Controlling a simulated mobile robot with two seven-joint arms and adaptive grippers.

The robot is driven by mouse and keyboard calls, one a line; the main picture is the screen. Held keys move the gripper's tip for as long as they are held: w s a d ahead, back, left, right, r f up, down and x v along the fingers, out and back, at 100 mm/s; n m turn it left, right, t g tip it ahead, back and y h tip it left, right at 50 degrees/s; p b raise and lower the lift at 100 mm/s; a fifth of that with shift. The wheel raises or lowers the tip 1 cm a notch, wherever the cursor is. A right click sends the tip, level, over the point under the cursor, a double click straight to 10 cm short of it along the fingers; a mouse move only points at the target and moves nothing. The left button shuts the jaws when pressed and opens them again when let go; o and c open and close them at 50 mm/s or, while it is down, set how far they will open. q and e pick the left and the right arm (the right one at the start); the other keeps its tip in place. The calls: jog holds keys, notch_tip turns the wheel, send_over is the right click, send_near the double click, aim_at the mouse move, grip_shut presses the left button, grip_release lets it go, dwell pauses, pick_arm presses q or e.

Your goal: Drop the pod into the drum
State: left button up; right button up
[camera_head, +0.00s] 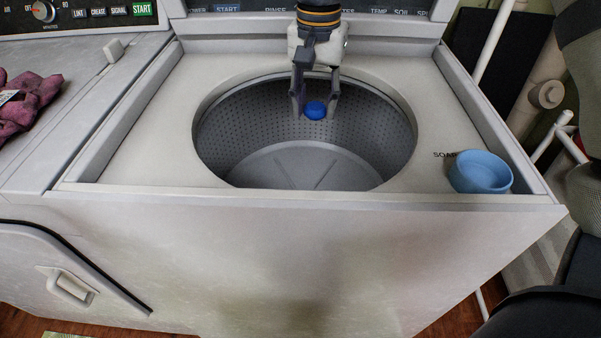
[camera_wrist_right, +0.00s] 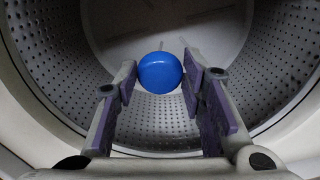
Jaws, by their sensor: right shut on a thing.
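The blue pod (camera_head: 315,110) is small and round. My right gripper (camera_head: 315,112) is shut on it and holds it over the drum opening, toward the back. In the right wrist view the pod (camera_wrist_right: 160,72) sits between the two fingertips (camera_wrist_right: 158,75), with the drum behind it. The drum (camera_head: 300,166) is a grey perforated metal tub in the open top of the washer, and it looks empty. Its wall also shows in the right wrist view (camera_wrist_right: 268,75). My left gripper is not in view.
A light blue cup (camera_head: 481,173) stands at the washer's right front corner by a soap label. The washer's front rim (camera_head: 300,197) runs before the drum. Pink-purple cloth (camera_head: 28,103) lies on the machine at left. The control panel (camera_head: 400,8) is behind the drum.

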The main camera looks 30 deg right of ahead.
notch_tip(320, 180, down, 3)
jog(key=shift+w+r, duration=0.1)
jog(key=o, duration=1)
jog(key=shift+c, duration=0.2)
jog(key=shift+r, duration=0.1)
notch_tip(320, 180, up, 12)
